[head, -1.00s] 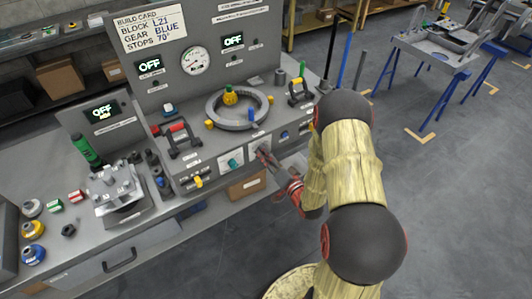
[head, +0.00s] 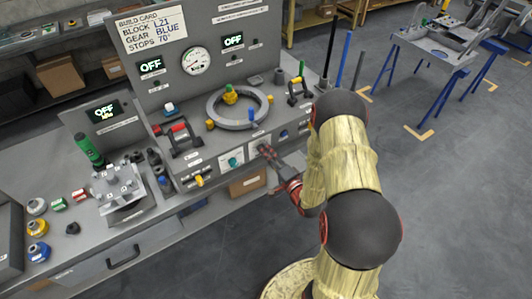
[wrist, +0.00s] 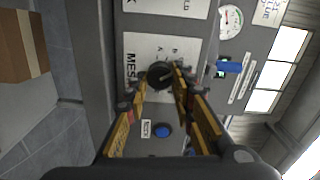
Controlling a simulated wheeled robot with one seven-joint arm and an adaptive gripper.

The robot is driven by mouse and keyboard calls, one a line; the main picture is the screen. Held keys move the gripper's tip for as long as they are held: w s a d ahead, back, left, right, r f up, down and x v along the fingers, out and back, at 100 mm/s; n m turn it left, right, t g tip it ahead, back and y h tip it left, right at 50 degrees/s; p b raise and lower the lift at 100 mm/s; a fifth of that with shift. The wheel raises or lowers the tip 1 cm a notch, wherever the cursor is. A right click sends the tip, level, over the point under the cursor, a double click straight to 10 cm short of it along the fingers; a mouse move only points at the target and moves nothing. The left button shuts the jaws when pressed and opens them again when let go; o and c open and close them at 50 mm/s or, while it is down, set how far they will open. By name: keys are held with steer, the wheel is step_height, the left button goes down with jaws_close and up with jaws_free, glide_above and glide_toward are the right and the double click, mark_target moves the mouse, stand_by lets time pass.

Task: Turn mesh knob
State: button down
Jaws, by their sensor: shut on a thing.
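The mesh knob (wrist: 159,73) is a round dark knob with a pale pointer line, on a white plate (wrist: 140,48) lettered MESH in the wrist view. My gripper (wrist: 162,84) has its two fingers on either side of the knob and is shut on it. The head view shows my gripper (head: 268,151) at the right part of the console's front face, where its fingers hide the knob.
A blue button (wrist: 162,130) sits beside the knob plate. A teal knob (head: 232,162) and a yellow knob (head: 199,181) are to the left on the same face. A grey ring (head: 239,109) lies on the console top. A cardboard box (head: 247,182) is below.

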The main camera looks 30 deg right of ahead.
stand_by(0.3)
steer(key=c, duration=1.6)
jaws_free()
steer(key=shift+o, duration=0.5)
steer(key=s, duration=1.2)
steer(key=shift+d, duration=0.2)
